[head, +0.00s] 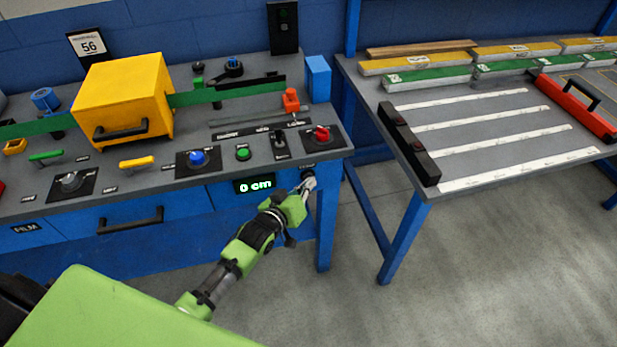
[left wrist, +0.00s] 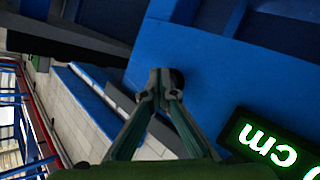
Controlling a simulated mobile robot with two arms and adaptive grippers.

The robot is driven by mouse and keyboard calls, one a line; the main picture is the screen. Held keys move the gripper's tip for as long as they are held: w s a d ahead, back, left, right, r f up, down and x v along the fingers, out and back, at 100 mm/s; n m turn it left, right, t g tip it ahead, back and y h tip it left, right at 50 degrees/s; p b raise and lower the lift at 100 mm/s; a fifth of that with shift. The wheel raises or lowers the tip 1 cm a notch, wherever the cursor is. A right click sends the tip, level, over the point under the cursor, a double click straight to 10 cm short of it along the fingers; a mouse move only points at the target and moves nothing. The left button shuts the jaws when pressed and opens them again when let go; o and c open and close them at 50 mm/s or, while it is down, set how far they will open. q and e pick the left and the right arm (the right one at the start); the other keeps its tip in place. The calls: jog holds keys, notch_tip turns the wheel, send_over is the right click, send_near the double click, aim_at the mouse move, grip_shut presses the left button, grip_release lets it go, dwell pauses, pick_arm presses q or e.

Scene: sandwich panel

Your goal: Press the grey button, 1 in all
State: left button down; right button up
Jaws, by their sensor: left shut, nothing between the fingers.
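My left gripper (head: 309,183) is at the front face of the blue bench, just right of the display, with its fingers shut and empty. In the left wrist view the closed fingertips (left wrist: 160,82) are in front of a dark round part (left wrist: 178,78) on the blue panel. This part, likely the button, also shows as a dark spot (head: 306,174) just above the fingertips in the head view. The fingers partly hide it, and its grey colour is not clear. I cannot tell whether the fingertips touch it. My right gripper is not in view.
The display (head: 254,185) reads 0 cm and also shows in the left wrist view (left wrist: 270,145). The bench top (head: 225,125) carries a yellow box (head: 122,98), a blue knob (head: 198,158), a green button (head: 243,153) and a red knob (head: 322,133). A second table (head: 460,150) stands right.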

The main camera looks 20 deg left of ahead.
pick_arm(q)
jog(key=shift+w+r, duration=0.1)
jog(key=shift+w, duration=0.05)
dwell(0.3)
jog(key=shift+s+d+p, duration=0.4)
jog(key=shift+s+p, duration=0.15)
jog(key=shift+s, duration=0.15)
jog(key=s+d, duration=0.1)
jog(key=s+d+p, duration=0.1)
jog(key=s+p, duration=0.1)
jog(key=s, duration=0.1)
jog(key=shift+s+d, duration=0.1)
jog(key=shift+d, duration=0.3)
